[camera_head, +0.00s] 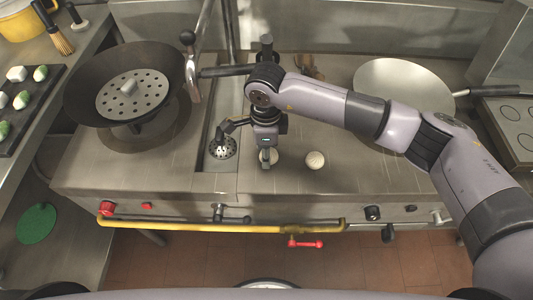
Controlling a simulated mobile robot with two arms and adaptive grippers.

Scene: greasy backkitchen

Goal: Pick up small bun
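A small round pale bun (315,160) sits on the steel stove top, right of my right gripper. My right gripper (267,153) points down at the stove top, its arm coming in from the right. A second small pale bun (270,158) shows right at its fingertips, partly hidden by them. I cannot tell whether the fingers are closed on it or only around it. My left gripper is not in view.
A black wok (85,98) with a perforated steel disc (133,97) stands left. A wide steel pan (403,82) stands at the back right. A drain strainer (223,148) lies left of the gripper. A yellow rail (220,228) runs along the front. The top right of the loose bun is clear.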

